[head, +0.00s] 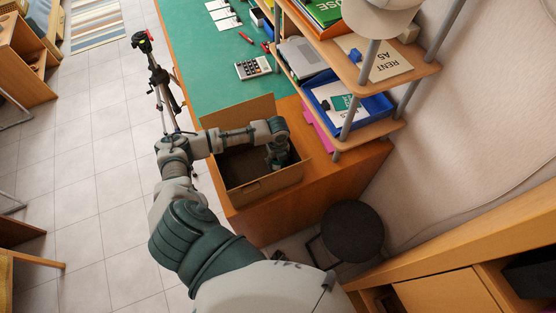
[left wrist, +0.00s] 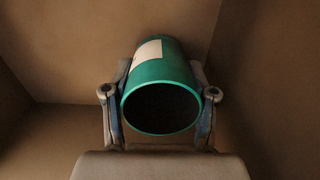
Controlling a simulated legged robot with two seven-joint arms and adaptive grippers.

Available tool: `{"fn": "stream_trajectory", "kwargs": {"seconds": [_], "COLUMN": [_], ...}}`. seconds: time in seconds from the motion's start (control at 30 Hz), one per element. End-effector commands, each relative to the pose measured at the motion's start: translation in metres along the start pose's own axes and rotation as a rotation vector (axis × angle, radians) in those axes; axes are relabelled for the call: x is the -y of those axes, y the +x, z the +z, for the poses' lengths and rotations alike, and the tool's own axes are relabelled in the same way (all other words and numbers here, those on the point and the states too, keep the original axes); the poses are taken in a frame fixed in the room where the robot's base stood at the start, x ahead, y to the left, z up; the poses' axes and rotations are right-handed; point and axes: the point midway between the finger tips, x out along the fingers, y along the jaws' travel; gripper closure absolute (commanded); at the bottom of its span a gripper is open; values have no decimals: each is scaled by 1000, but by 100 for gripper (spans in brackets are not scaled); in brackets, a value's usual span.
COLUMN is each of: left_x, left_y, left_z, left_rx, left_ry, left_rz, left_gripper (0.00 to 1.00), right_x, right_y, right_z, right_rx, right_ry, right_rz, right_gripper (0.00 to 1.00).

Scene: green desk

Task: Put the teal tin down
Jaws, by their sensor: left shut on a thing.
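The teal tin (left wrist: 162,75) has a pale label and a dark open mouth that faces the camera in the left wrist view. My left gripper (left wrist: 160,92) is shut on it, with one finger on each side. In the head view my left gripper (head: 278,158) reaches down inside an open cardboard box (head: 268,187). The tin cannot be made out clearly there. Brown cardboard walls surround the tin in the wrist view. I cannot tell whether the tin touches the box floor. My right gripper is not in view.
The box stands at the near end of the green desk (head: 205,75), beside a wooden shelf unit (head: 370,130) with a blue tray (head: 375,108). A dark stool (head: 352,230) is at the near right.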

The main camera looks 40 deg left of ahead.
Motion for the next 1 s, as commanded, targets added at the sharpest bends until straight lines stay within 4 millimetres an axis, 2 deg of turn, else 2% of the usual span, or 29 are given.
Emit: {"fn": "stream_trajectory", "kwargs": {"seconds": [0.1,0.13,0.2,0.47,0.67,0.87,1.0], "left_x": [-3,-3,-4,-1,1,0,-1], "left_y": [4,4,5,3,-5,-43,-76], "left_z": [4,5,6,1,-2,2,3], "left_rx": [-2,-2,-3,2,6,4,3], "left_ry": [-3,-3,-3,-2,-1,-2,-1], "left_rz": [0,-1,-1,4,4,-3,-3], "left_gripper": [84,36,18,18,18,18,18], "right_x": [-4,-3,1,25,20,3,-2], "right_y": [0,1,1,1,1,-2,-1], "right_z": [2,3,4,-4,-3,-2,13], "right_rx": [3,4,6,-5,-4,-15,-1], "right_ry": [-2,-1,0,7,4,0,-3], "right_rz": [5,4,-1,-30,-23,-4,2], "right_gripper": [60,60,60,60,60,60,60]}}
